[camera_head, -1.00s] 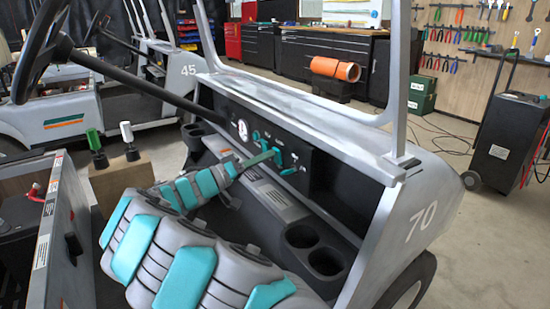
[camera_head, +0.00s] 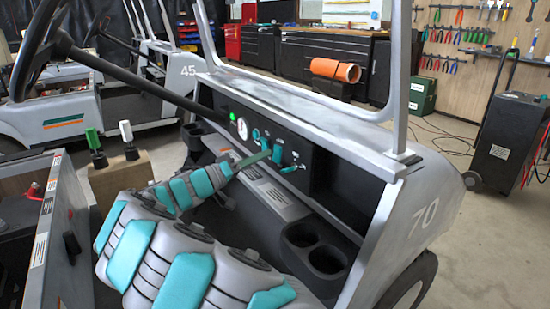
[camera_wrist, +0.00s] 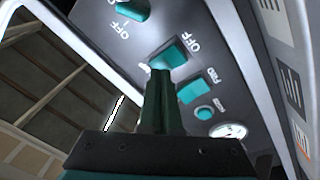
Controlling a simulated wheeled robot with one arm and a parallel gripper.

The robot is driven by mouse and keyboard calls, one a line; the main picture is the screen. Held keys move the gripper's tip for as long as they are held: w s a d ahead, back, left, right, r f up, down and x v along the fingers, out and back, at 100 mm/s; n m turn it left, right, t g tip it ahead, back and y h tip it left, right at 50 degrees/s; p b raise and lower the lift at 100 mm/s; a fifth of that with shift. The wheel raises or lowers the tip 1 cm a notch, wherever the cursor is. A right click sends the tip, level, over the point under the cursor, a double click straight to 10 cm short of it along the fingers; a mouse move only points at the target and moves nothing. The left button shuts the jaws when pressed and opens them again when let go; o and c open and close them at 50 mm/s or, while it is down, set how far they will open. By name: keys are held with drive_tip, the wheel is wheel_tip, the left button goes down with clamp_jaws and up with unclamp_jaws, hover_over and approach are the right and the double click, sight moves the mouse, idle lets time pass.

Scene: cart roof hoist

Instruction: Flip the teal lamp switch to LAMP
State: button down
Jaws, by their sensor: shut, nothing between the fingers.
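The dark dash panel of the cart carries several teal switches. In the wrist view my gripper (camera_wrist: 158,85) is shut and empty, its tips at a teal switch (camera_wrist: 170,53) marked OFF on one side. The tips hide part of that switch and most of its other label, so I cannot read LAMP or tell whether they touch. The switch also shows in the head view (camera_head: 278,152), just right of the gripper tips (camera_head: 264,155). A green light (camera_head: 231,116) glows on the dash left of the gauge.
In the wrist view a teal FWD switch (camera_wrist: 192,91) and a gauge (camera_wrist: 229,131) lie to the right, and another teal switch (camera_wrist: 134,9) marked OFF lies upper left. The steering wheel (camera_head: 38,45) and cup holders (camera_head: 318,247) flank the dash.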

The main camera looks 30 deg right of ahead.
drive_tip(key=a, duration=0.1)
drive_tip(key=a+b, duration=0.1)
drive_tip(key=a, duration=0.1)
drive_tip(key=a+b, duration=0.1)
drive_tip(key=a, duration=0.1)
drive_tip(key=shift+s+f, duration=0.15)
drive_tip(key=shift+f, duration=0.25)
idle(0.3)
drive_tip(key=s+d+f+g+y, duration=0.1)
drive_tip(key=s+y, duration=0.3)
drive_tip(key=s, duration=0.4)
drive_tip(key=s+d+f+g+y, duration=0.2)
drive_tip(key=s+y, duration=0.2)
drive_tip(key=s, duration=0.4)
drive_tip(key=s+a+f+n+y, duration=0.4)
drive_tip(key=s+a+f+y, duration=0.2)
drive_tip(key=s+a, duration=0.3)
drive_tip(key=s+a+f+n+y, duration=0.4)
drive_tip(key=s+a, duration=0.5)
drive_tip(key=s, duration=0.7)
wheel_tip(320, 180, down, 2)
drive_tip(key=shift+f+n+t+y+p, duration=0.1)
drive_tip(key=shift+n+t+y+p, duration=0.25)
drive_tip(key=shift+y, duration=0.55)
